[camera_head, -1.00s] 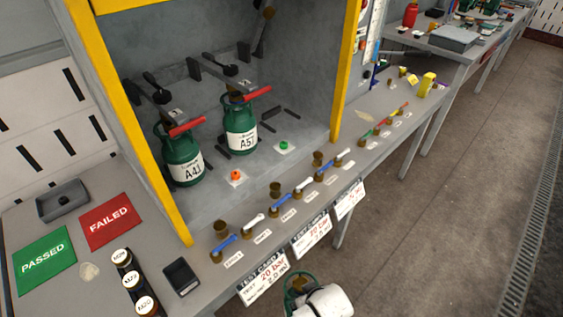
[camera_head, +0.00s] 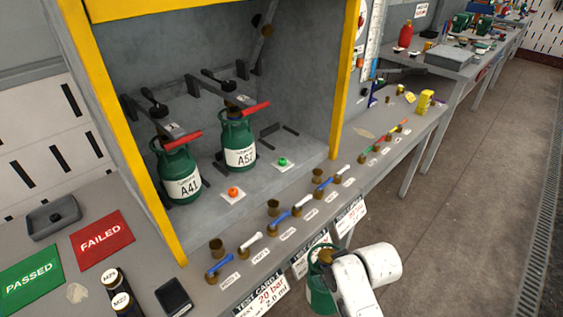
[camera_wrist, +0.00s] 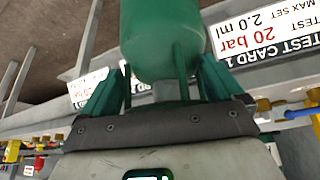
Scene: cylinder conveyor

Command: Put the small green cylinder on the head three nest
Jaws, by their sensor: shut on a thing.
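A small green cylinder (camera_head: 320,299) with a brass top hangs in front of the bench's front edge at the bottom of the head view, partly hidden by my arm. In the wrist view the green cylinder (camera_wrist: 160,38) fills the top middle, between the two green fingers of my gripper (camera_wrist: 160,82), which is shut on it. The third place in the booth, an empty nest with dark bars (camera_head: 270,130), is right of the two standing cylinders. My gripper is well in front of it and apart from it. Its head is not clearly visible.
Brass fittings with blue and white handles (camera_head: 280,220) line the bench front. The yellow booth post (camera_head: 343,90) stands right of the empty place. Test cards (camera_head: 262,298) hang on the front edge.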

